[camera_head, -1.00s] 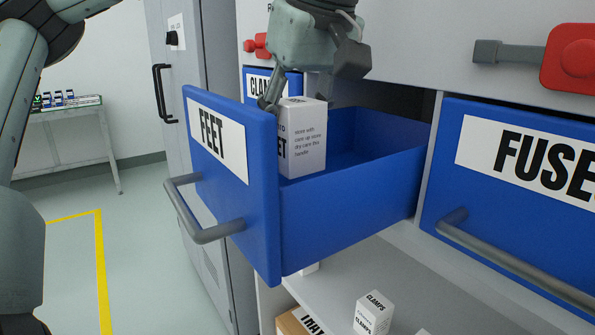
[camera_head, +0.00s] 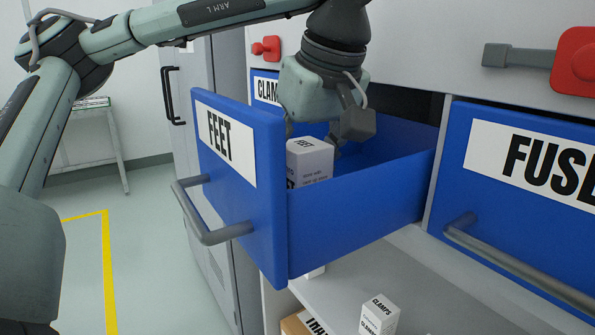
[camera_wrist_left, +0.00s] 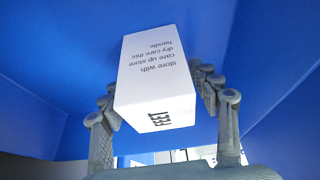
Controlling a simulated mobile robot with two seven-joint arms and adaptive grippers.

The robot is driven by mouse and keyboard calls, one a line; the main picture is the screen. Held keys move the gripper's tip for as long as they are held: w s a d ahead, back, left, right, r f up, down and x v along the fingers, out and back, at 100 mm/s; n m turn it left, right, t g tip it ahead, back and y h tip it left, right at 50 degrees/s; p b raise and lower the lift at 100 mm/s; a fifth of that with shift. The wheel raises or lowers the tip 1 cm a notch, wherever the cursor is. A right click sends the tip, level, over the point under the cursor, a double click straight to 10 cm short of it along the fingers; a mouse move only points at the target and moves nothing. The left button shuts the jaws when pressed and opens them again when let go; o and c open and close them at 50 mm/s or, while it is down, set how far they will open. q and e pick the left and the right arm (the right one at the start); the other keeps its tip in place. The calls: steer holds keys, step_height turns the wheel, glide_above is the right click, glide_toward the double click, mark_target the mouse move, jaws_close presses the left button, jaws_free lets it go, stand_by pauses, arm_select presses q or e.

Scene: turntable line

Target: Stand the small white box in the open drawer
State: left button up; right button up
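The small white box (camera_head: 310,162), marked FEET, is upright or nearly so inside the open blue drawer (camera_head: 365,205) labelled FEET, just behind its front panel. The front panel and side wall hide its lower part, so I cannot tell whether it touches the drawer floor. My left gripper (camera_head: 315,140) reaches down into the drawer from above. In the left wrist view, the box (camera_wrist_left: 155,75) is between its two fingers (camera_wrist_left: 155,95), whose tips appear to press on opposite sides. My right gripper is not in view.
A closed blue drawer marked FUSES (camera_head: 520,200) is at the right. A shelf below holds a CLAMPS box (camera_head: 379,315) and a brown carton (camera_head: 300,324). Red-handled fittings (camera_head: 578,65) stick out above. A table (camera_head: 95,112) stands far left.

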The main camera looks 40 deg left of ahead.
mark_target(300, 142)
arm_select(q)
steer(key=shift+r, duration=0.15)
steer(key=v, duration=1.2)
steer(key=shift+a, duration=0.1)
steer(key=x, duration=1.2)
steer(key=shift+f, duration=0.25)
steer(key=shift+r, duration=1.65)
